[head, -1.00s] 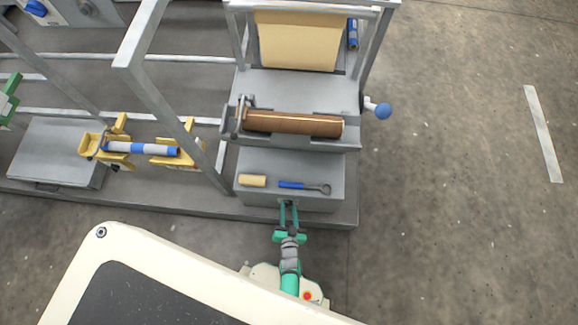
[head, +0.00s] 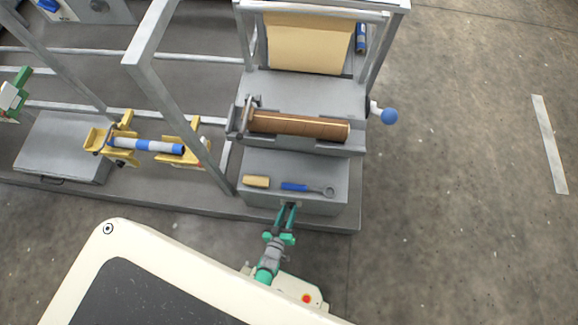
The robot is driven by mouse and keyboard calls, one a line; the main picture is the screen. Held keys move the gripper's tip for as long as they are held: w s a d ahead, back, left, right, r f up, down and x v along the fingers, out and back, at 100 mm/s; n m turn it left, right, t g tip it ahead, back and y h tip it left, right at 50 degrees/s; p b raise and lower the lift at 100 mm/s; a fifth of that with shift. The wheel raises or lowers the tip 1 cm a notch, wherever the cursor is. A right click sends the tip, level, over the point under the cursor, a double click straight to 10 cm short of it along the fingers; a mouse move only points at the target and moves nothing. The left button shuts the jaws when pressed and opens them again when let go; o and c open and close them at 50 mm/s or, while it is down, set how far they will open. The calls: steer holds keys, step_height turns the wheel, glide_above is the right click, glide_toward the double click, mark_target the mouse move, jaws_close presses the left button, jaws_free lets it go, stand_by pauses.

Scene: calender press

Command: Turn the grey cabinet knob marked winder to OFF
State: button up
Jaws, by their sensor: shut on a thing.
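The grey cabinet (head: 320,204) stands at the foot of the press, with its front face toward me. My gripper (head: 287,208) reaches that front face with its green fingers, near the top edge and about mid-width. It is shut on the winder knob (head: 291,205), of which only a small dark bit shows between the fingertips. The knob's marking and its pointing direction are too small and covered to read.
On the cabinet top lie a tan roll (head: 256,181) and a blue-handled wrench (head: 296,186). Above is a brown roller (head: 300,124), with a blue ball handle (head: 389,116) at its right. Yellow cradles (head: 178,152) stand left.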

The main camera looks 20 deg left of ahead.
steer(key=shift+s+f+n+t+h, duration=0.15)
steer(key=shift+n+t+h, duration=0.35)
steer(key=shift+n, duration=0.6)
steer(key=shift+a, duration=0.1)
steer(key=o, duration=1)
steer(key=shift+o, duration=0.2)
steer(key=v, duration=1)
steer(key=shift+s, duration=0.3)
steer(key=shift+a, duration=0.1)
